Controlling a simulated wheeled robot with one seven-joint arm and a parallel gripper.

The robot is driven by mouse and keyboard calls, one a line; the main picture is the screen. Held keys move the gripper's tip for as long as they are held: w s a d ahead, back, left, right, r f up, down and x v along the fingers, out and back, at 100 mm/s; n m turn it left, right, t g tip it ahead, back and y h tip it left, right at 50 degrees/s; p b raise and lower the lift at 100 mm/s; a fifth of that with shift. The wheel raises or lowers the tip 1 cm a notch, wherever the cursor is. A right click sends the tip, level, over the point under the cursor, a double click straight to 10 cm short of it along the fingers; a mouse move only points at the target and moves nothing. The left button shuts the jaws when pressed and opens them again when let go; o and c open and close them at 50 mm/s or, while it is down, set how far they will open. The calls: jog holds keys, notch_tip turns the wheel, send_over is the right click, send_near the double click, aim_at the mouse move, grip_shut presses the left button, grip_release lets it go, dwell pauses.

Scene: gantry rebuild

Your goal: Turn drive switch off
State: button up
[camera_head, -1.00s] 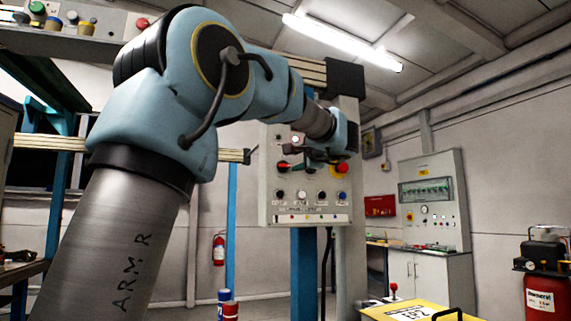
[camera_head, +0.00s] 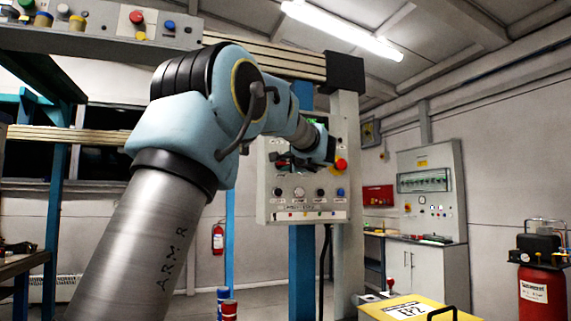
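A grey control panel (camera_head: 262,205) is mounted on a blue post in the middle of the view. A row of round knobs (camera_head: 299,192) and a strip of small coloured buttons sit on its lower half. A red mushroom button (camera_head: 341,164) is at its right side. My gripper (camera_head: 283,160) is in front of the panel's upper left part, its dark fingers pointing left. It covers the area where a red-and-black rotary switch showed earlier. I cannot read the labels, so I cannot tell which control is the drive switch. Finger opening and contact with the panel are unclear.
A yellow-topped box (camera_head: 420,308) is at the lower right. A red compressor tank (camera_head: 541,292) stands at the far right. A grey electrical cabinet (camera_head: 430,190) stands by the back wall. An overhead beam with buttons (camera_head: 90,35) crosses the upper left. Open space lies before the panel.

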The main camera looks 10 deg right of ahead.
grip_shut()
jog(key=shift+f+b, duration=0.2)
jog(key=shift+b, duration=0.35)
jog(key=shift+f+n+b, duration=0.15)
jog(key=shift+n+b, duration=0.55)
jog(key=shift+b, duration=0.35)
jog(key=n+b, duration=0.5)
jog(key=b, duration=0.3)
jog(key=shift+d, duration=0.1)
jog(key=n+b, duration=0.4)
jog(key=n, duration=0.3)
jog(key=n+b, duration=0.1)
jog(key=n, duration=0.1)
jog(key=n+b, duration=0.1)
jog(key=n, duration=0.1)
jog(key=shift+r+n, duration=0.25)
jog(key=shift+n, duration=0.05)
